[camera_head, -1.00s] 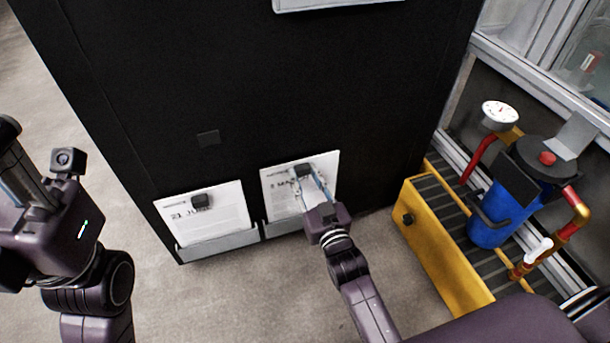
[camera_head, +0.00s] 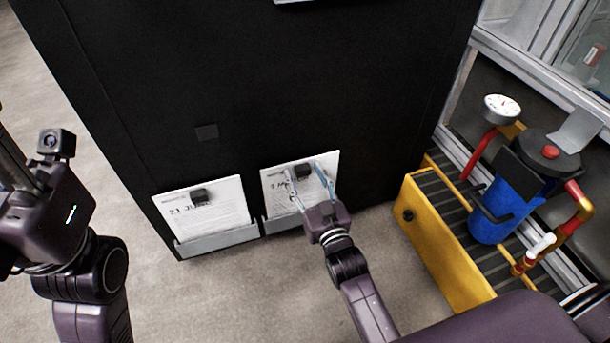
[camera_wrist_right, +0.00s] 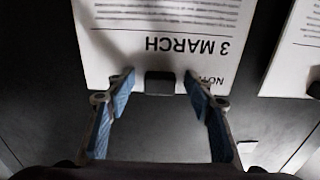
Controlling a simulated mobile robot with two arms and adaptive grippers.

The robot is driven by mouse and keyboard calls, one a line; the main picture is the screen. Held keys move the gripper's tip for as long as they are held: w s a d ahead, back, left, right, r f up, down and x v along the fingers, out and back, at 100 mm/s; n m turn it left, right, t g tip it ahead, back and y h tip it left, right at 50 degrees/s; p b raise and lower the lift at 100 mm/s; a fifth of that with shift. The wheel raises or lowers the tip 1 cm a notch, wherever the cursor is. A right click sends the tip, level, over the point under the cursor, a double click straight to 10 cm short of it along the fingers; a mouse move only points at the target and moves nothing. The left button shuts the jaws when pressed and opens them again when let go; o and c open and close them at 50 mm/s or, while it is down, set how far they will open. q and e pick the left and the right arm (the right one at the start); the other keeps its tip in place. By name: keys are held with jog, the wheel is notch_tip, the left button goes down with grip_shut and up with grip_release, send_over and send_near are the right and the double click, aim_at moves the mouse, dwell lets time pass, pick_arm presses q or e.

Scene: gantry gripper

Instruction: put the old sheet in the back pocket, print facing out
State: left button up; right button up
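The sheet dated 3 March (camera_head: 272,183) is upright on the black panel, print facing out, under a black clip or magnet (camera_head: 303,171) at its top edge. Its lower edge is at a grey pocket (camera_head: 283,225), partly hidden by my right gripper. My right gripper (camera_head: 302,175) is open, its fingers on either side of the black clip. In the right wrist view the sheet (camera_wrist_right: 160,20) appears upside down, and the open gripper (camera_wrist_right: 158,87) has its tips by the sheet's top edge. My left arm shows at the left; its fingertips are out of frame.
A second sheet (camera_head: 215,212), apparently dated June, stands in the left grey pocket (camera_head: 218,240) with its own black clip (camera_head: 199,197). A yellow-sided grate (camera_head: 440,245) with a blue canister (camera_head: 503,210) stands at the right. Grey floor is clear in front.

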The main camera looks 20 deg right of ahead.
jog(key=shift+s+f, duration=0.1)
jog(key=shift+s, duration=0.1)
jog(key=s, duration=1.1)
jog(key=shift+s+d, duration=0.2)
jog(key=shift+s, duration=0.1)
